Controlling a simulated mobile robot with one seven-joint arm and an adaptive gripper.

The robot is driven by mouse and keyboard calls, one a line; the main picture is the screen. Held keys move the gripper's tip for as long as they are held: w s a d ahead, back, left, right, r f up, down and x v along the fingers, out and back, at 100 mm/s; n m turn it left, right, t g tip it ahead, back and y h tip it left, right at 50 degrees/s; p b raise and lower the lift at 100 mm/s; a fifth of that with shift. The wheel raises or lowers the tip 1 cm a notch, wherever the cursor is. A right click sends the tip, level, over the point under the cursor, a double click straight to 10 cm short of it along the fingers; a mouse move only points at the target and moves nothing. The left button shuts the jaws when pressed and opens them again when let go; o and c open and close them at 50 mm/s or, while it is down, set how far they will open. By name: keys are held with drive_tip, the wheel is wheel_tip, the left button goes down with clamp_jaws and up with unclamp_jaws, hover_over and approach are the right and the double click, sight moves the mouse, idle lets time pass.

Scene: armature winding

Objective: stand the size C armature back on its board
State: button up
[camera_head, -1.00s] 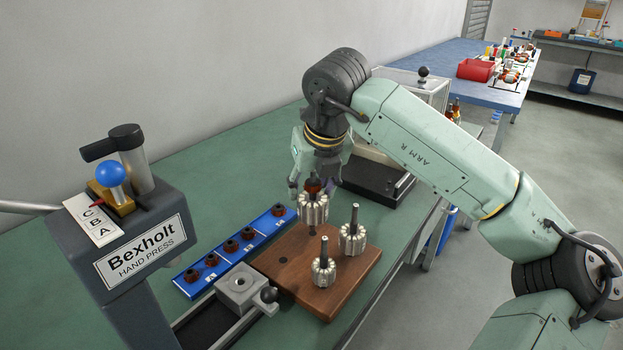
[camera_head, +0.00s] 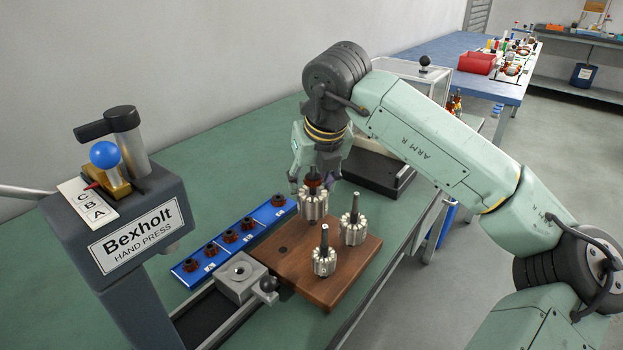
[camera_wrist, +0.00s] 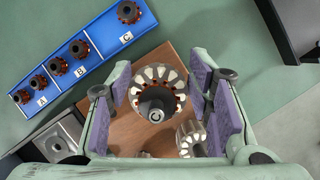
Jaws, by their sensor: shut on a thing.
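My gripper (camera_head: 314,180) is shut on the armature (camera_head: 314,207), a pale ribbed core with a reddish-brown copper commutator at its upper end. It holds this armature upright at the far left part of the brown wooden board (camera_head: 318,291). I cannot tell whether its lower end touches the board. In the wrist view the held armature (camera_wrist: 157,92) sits between the purple-padded fingers. Two other armatures stand upright on the board: a larger one (camera_head: 353,230) to the right and a smaller one (camera_head: 324,262) nearer. Their shafts are bare on top. An empty hole shows at the board's left.
A blue tray (camera_head: 220,266) marked A, B and C, with several commutators, lies left of the board. The Bexholt hand press (camera_head: 135,235) and its grey block (camera_head: 241,275) stand nearer left. A black-based clear case (camera_head: 377,178) stands behind. Green bench at the far left is clear.

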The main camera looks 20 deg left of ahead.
drive_tip(key=shift+f+b, duration=0.6)
drive_tip(key=shift+f, duration=0.1)
drive_tip(key=o, duration=1.7)
drive_tip(key=shift+c, duration=0.2)
drive_tip(key=shift+r, duration=0.1)
drive_tip(key=shift+r+p, duration=1.25)
drive_tip(key=shift+r, duration=0.9)
